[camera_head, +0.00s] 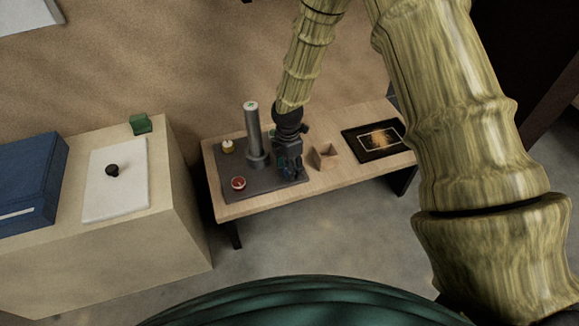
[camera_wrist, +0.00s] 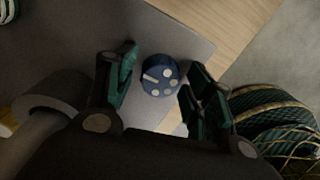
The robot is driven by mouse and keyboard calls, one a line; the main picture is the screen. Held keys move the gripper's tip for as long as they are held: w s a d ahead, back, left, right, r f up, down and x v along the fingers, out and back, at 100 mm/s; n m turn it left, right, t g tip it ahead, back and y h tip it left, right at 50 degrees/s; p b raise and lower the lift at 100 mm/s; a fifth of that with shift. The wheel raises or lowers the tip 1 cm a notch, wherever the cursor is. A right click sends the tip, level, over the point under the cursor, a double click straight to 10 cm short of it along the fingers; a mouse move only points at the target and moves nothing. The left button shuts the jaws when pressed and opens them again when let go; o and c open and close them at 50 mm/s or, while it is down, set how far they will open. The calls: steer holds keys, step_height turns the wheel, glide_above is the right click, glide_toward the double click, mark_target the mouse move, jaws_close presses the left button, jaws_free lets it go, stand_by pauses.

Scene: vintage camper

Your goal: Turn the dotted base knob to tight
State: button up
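The dotted base knob (camera_wrist: 160,76) is round and blue, with several white dots and a white bar on its top. It sits on the grey base plate (camera_wrist: 190,38) near a corner. My gripper (camera_wrist: 160,68) is open, with one finger on each side of the knob. Small gaps show between knob and fingers. In the head view my gripper (camera_head: 290,168) points down over the right part of the base plate (camera_head: 268,184) and hides the knob. The plate carries an upright grey post (camera_head: 253,132). No mark for tight is readable.
A red-topped knob (camera_head: 238,183) and a pale-topped yellow knob (camera_head: 227,147) are on the plate's left side. A small wooden box (camera_head: 325,156) and a black framed tray (camera_head: 358,151) stand to the right on the bench (camera_head: 235,208). A cabinet (camera_head: 150,245) is at left.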

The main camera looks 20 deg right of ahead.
steer(key=c, duration=0.7)
